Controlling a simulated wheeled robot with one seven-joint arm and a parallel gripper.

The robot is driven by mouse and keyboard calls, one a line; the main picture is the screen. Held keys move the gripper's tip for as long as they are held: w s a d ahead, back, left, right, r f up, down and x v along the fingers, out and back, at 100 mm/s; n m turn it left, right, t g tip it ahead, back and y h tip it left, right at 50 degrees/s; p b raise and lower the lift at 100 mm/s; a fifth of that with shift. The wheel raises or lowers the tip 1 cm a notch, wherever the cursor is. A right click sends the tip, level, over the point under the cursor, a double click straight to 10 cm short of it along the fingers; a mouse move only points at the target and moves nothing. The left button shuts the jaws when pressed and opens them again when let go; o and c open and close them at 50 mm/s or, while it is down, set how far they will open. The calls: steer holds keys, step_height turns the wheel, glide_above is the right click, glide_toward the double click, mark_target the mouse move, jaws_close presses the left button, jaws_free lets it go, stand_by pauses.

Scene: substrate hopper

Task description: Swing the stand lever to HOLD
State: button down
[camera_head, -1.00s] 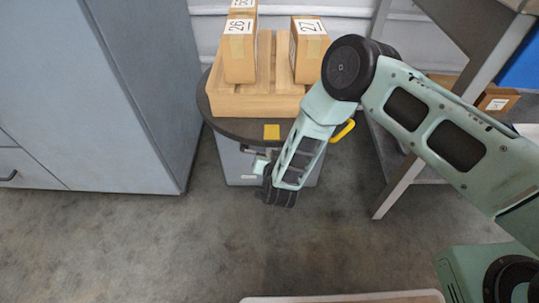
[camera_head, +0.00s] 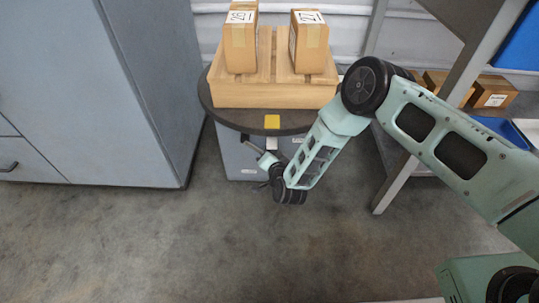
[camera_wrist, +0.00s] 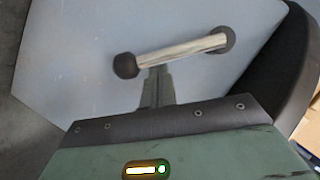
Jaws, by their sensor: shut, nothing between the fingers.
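The stand lever (camera_wrist: 175,52) is a shiny metal rod with a black ball knob at its left end and a dark pivot at its right end. In the wrist view it slopes slightly up to the right across a grey panel (camera_wrist: 80,40). It also shows small in the head view (camera_head: 254,145), under the front edge of the round stand top (camera_head: 228,114). My gripper (camera_wrist: 157,75) is shut and empty, its tips right at the underside of the rod near its middle. I cannot tell whether they touch. No HOLD mark is readable.
A wooden rack (camera_head: 270,95) with two numbered cardboard boxes (camera_head: 240,45) stands on the round top. A yellow tag (camera_head: 272,121) sits at its front edge. A grey cabinet (camera_head: 90,90) is at left, a metal shelf frame (camera_head: 400,184) at right. The floor in front is clear.

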steer(key=shift+w+a+f+m+t+y+b, duration=0.1)
steer(key=shift+a+f+m+t+y+b, duration=0.4)
steer(key=shift+a+f+m+b, duration=0.55)
steer(key=shift+s+a+f+m+t+y+b, duration=0.1)
steer(key=shift+a+f+m+t+y+b, duration=0.4)
steer(key=shift+m+b, duration=0.9)
steer(key=shift+w+a+f+m+t+y+b, duration=0.1)
steer(key=shift+a+f+m+t+y+b, duration=0.35)
steer(key=shift+a+f+m+b, duration=0.55)
steer(key=shift+d+r+m, duration=0.15)
steer(key=shift+r+m, duration=0.05)
steer(key=shift+m, duration=0.05)
